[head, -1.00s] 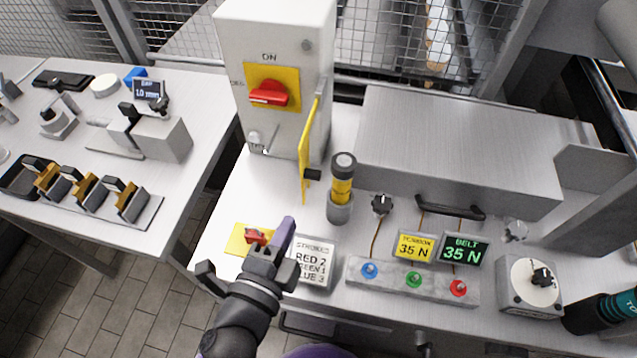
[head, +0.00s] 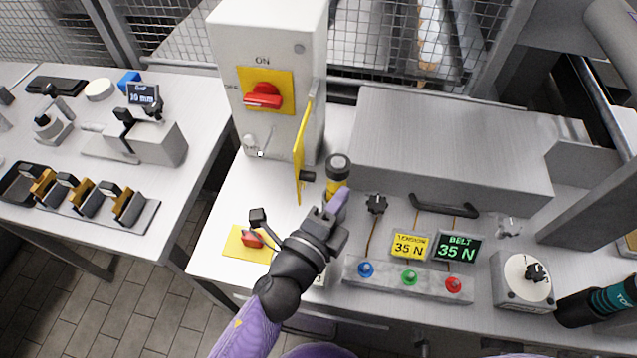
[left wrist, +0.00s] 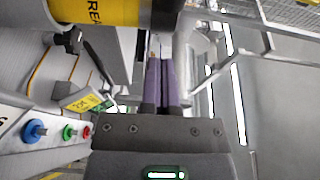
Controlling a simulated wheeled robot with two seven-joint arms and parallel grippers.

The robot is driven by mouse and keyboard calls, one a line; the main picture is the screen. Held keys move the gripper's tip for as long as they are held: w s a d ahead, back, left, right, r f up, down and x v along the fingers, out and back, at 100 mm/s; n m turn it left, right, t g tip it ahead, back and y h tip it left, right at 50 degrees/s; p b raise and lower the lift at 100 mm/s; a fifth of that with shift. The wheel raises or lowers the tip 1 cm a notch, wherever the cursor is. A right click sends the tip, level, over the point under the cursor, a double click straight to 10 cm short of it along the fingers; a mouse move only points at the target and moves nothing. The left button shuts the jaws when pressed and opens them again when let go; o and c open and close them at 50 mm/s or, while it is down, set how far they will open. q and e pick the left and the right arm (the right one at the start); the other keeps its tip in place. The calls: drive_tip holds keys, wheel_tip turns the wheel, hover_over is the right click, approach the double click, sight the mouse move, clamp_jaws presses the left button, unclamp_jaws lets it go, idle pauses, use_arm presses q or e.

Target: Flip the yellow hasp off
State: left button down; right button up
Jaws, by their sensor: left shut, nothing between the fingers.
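The yellow hasp (head: 300,150) is a thin plate seen nearly edge-on. A red handle (head: 262,97) sits on a yellow plate on the box front, near the word ON. My left gripper (head: 341,197) is shut and empty, below and right of the hasp and apart from it. Its purple fingers (left wrist: 160,85) are together in the left wrist view. My right gripper is not in view.
A yellow-and-black cylinder (head: 338,168) stands close by my left fingertips, partly hidden; its yellow body (left wrist: 100,10) looms in the left wrist view. A button bar (head: 388,278) and two small displays (head: 458,247) lie to the right. A yellow plate with a red part (head: 240,242) lies at front left.

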sight(329, 174)
use_arm(q)
drive_tip(key=shift+w+a, duration=0.9)
drive_tip(key=shift+w, duration=0.2)
drive_tip(key=shift+w+a, duration=0.15)
drive_tip(key=shift+a, duration=0.4)
